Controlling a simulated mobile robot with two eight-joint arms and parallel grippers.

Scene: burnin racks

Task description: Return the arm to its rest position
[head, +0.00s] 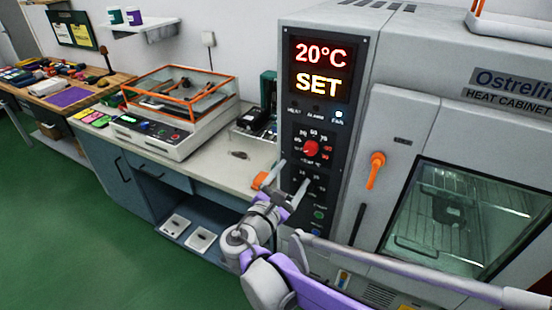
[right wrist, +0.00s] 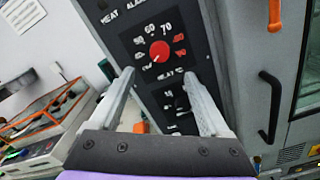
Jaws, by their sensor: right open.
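My right arm reaches up from the bottom of the head view. My right gripper (head: 294,174) is open and empty in front of the control panel (head: 334,122) of the heat cabinet. In the right wrist view the two fingers of the gripper (right wrist: 158,77) are spread wide, below and to either side of the red temperature knob (right wrist: 160,51). The knob (head: 311,148) stands clear of the fingers. The display (head: 318,67) reads 20°C and SET, and the FAN lamp is lit. My left gripper is not in view.
The heat cabinet (head: 420,62) has an orange latch (head: 376,170) and a closed glass door (head: 456,222). Left of it, a counter (head: 226,172) bears an orange-framed glass-lidded unit (head: 172,118). A cluttered wooden bench (head: 72,98) stands farther left. Green floor (head: 70,240) is clear at lower left.

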